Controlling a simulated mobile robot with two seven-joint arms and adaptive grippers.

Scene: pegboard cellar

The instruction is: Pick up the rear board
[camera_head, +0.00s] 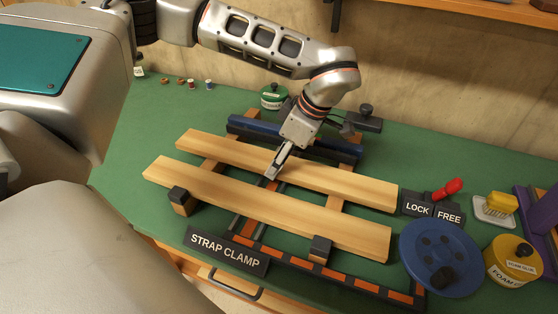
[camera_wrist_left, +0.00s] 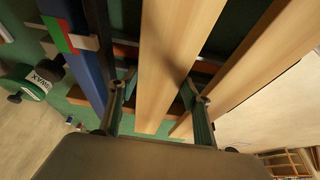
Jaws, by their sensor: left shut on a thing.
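The rear board (camera_head: 330,180) is a long pale wooden plank lying across the strap clamp frame, parallel to the front board (camera_head: 320,224). My left gripper (camera_head: 278,164) reaches down over the rear board near its middle. In the left wrist view the rear board (camera_wrist_left: 166,70) runs between the two fingers, and the gripper is shut on it across its width. The front board (camera_wrist_left: 255,60) lies just beside the right finger there. I cannot tell whether the rear board is lifted off the frame. My right gripper is not in view.
A blue clamp bar (camera_head: 290,136) lies behind the rear board. A "STRAP CLAMP" sign (camera_head: 226,252) stands in front. To the right are the LOCK/FREE plate (camera_head: 432,208) with a red lever, a blue reel (camera_head: 440,260) and a yellow glue pot (camera_head: 512,262). A green tin (camera_head: 273,97) stands behind.

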